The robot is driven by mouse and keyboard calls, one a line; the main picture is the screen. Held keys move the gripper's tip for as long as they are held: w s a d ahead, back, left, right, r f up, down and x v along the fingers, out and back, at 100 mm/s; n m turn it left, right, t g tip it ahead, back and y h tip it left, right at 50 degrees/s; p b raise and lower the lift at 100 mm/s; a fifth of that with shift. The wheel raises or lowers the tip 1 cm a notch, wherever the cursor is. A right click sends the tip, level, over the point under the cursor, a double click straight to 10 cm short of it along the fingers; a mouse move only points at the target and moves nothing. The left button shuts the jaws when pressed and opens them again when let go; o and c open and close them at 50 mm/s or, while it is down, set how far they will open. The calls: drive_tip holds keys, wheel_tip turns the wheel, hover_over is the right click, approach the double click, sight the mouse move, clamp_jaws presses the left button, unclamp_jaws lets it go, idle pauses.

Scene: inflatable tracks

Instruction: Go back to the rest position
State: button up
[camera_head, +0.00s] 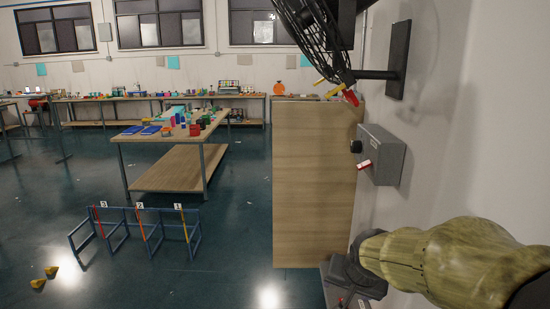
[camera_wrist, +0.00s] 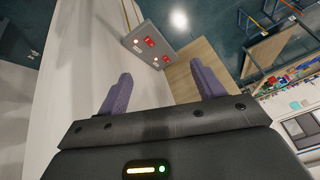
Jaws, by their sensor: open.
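My gripper (camera_wrist: 162,95) is open and empty in the wrist view, its two purple fingers spread apart. Beyond the fingers is a grey wall box (camera_wrist: 148,45) with red switches, apart from the gripper. My arm, in a yellowish cover, comes in from the lower right of the head view, below the box. The gripper fingers cannot be made out in the head view.
A black fan (camera_head: 318,40) is mounted on the wall above the box. A tall wooden cabinet (camera_head: 314,185) stands just left of the box. A workbench (camera_head: 165,134), a blue rack (camera_head: 143,226) and yellow pieces (camera_head: 38,283) stand left. Open floor lies between them.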

drive_tip(key=s+f+n+g+b, duration=0.1)
drive_tip(key=s+f+n+g, duration=0.2)
drive_tip(key=s+f, duration=0.8)
drive_tip(key=shift+f+n, duration=0.7)
drive_tip(key=shift+f, duration=0.15)
drive_tip(key=shift+s+a, duration=0.1)
idle(0.5)
